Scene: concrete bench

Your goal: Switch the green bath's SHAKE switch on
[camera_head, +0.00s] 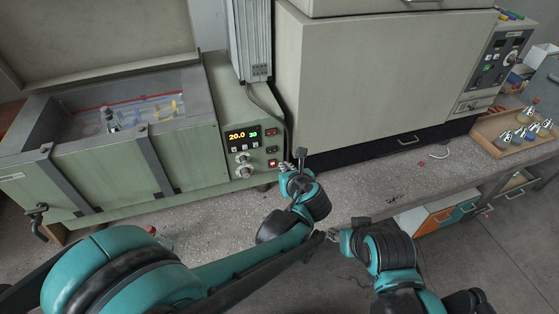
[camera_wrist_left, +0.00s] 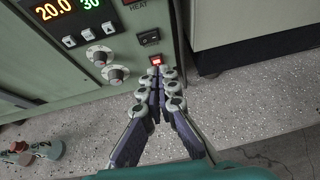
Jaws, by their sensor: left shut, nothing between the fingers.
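The green bath (camera_head: 110,167) stands at the left with its lid raised. Its front panel has a display (camera_head: 243,135) reading 20.0 and 30, also in the left wrist view (camera_wrist_left: 68,8). A black rocker switch (camera_wrist_left: 149,37) sits below the word HEAT. Under it is a red-lit switch (camera_wrist_left: 156,60), also visible in the head view (camera_head: 272,163). No SHAKE label is readable. My left gripper (camera_head: 285,166) is shut and empty, its fingertips (camera_wrist_left: 161,73) just below the lit switch; contact is unclear. My right gripper (camera_head: 334,235) is low, away from the bath; its jaws are unclear.
Two knobs (camera_wrist_left: 98,54) sit left of the switches. A large beige cabinet (camera_head: 385,85) stands right of the bath, with a cable (camera_head: 266,108) between them. A wooden tray (camera_head: 500,145) of flasks is at far right. Speckled bench top (camera_head: 370,178) is mostly clear in front.

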